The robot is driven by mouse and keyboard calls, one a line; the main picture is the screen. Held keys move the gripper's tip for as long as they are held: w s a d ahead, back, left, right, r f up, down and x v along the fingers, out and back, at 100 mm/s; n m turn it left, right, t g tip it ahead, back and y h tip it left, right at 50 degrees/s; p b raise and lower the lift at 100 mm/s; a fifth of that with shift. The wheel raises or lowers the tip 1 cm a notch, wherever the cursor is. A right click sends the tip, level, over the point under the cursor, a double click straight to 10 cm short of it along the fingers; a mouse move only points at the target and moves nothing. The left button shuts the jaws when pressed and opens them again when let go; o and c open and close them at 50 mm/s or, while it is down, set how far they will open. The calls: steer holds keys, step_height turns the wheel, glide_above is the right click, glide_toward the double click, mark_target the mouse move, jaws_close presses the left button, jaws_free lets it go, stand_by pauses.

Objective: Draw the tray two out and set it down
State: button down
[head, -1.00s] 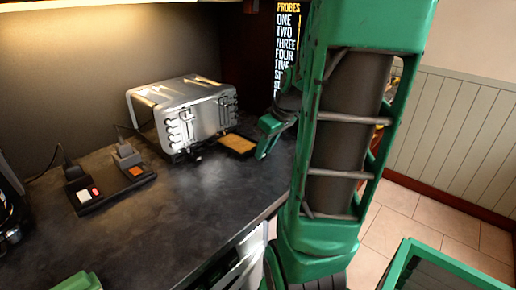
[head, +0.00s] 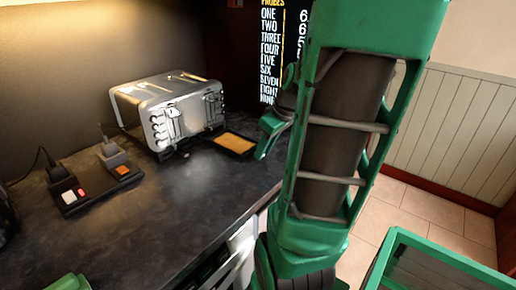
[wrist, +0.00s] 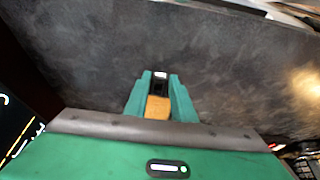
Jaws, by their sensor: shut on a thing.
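A small black-rimmed tray (head: 218,139) with an orange-brown inside lies low over the dark counter, at the right end of a silver appliance (head: 185,112). Whether its near end is fully clear of the appliance, or rests on the counter, I cannot tell. My gripper (head: 263,148) is at the tray's right side in the head view, fingers pointing down. In the wrist view, my green fingers (wrist: 157,88) are shut on the tray, and an orange patch (wrist: 158,108) shows between them. The rest of the tray is hidden there. No number on it is readable.
A black board (head: 270,55) listing number words stands behind my arm. The counter's front middle is bare.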

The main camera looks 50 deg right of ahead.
steer(key=shift+f, duration=0.1)
stand_by(0.3)
steer(key=shift+f, duration=0.4)
steer(key=shift+s, duration=0.1)
steer(key=shift+s, duration=4.35)
